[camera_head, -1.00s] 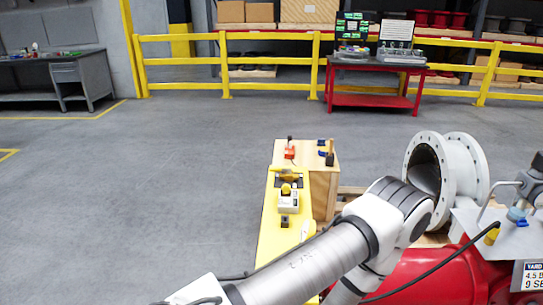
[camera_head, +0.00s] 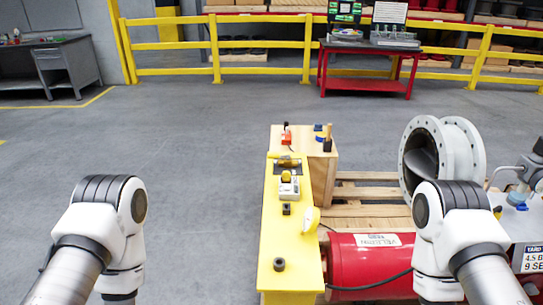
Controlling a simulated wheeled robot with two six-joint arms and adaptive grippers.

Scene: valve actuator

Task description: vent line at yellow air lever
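A small yellow part (camera_head: 497,211) sits at the end of a black hose by the white panel on the red compressor at the right. I cannot tell for sure whether it is the yellow air lever. It is partly hidden by my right arm. The red tank (camera_head: 370,262) lies on its side, with the black hose (camera_head: 372,285) running along its front. Both of my arms show only as bent links at the lower left and lower right. Neither gripper is in view.
A long yellow bench (camera_head: 291,250) carries a white box (camera_head: 289,189), a black ring (camera_head: 279,264) and small parts. A wooden box (camera_head: 325,180), a pallet (camera_head: 370,193) and a large grey flanged pipe (camera_head: 462,150) stand nearby. The floor at left is open.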

